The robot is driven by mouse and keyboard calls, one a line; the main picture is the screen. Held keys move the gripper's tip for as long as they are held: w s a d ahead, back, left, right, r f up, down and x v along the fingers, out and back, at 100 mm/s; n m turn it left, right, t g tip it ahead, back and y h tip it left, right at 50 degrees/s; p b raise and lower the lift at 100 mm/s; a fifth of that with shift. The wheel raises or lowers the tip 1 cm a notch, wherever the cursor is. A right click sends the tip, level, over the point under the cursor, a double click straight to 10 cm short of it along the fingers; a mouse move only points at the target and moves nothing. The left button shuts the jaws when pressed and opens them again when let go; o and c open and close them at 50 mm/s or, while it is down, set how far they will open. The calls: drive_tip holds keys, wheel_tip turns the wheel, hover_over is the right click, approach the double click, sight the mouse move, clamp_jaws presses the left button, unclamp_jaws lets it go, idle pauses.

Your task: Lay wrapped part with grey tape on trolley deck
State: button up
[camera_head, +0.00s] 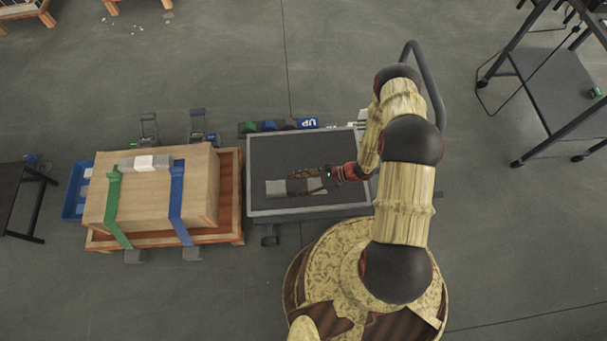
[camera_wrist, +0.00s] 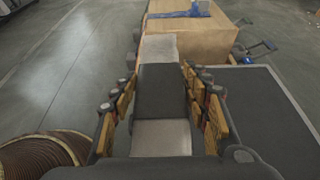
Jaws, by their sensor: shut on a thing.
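The wrapped part (camera_head: 277,188) is a light grey bar with a dark grey band of tape around its middle. It shows large in the wrist view (camera_wrist: 160,138), lengthwise between my fingers. My gripper (camera_head: 302,181) is shut on it, one finger along each side, and the fingers hide some of it in the head view. From above, the part appears over the front left of the trolley deck (camera_head: 290,150), a dark flat surface with a light rim. I cannot tell whether the part touches the deck.
Left of the trolley, a cardboard box (camera_head: 150,205) with green and blue straps sits on a wooden pallet (camera_head: 233,200). A similar bar with a white band (camera_head: 147,162) lies on the box. Small coloured items (camera_head: 270,126) line the trolley's back edge. The deck's back is clear.

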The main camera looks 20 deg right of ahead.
drive_tip(key=w+d+f+b, duration=0.1)
drive_tip(key=w+f, duration=0.1)
drive_tip(key=w+d+f+b, duration=0.1)
drive_tip(key=w+f, duration=0.1)
drive_tip(key=w, duration=0.1)
drive_tip(key=w+d+f+b, duration=0.1)
drive_tip(key=w+f+b, duration=0.1)
drive_tip(key=f, duration=0.1)
drive_tip(key=shift+w+d, duration=0.15)
drive_tip(key=shift+w, duration=0.2)
drive_tip(key=shift+w+d+f, duration=0.1)
drive_tip(key=shift+w+f, duration=0.1)
drive_tip(key=shift+f, duration=0.1)
wheel_tip(320, 180, down, 3)
drive_tip(key=shift+w+f+b, duration=0.15)
drive_tip(key=shift+b, duration=0.8)
drive_tip(key=o, duration=1.6)
drive_tip(key=shift+f, duration=0.1)
drive_tip(key=shift+o, duration=0.5)
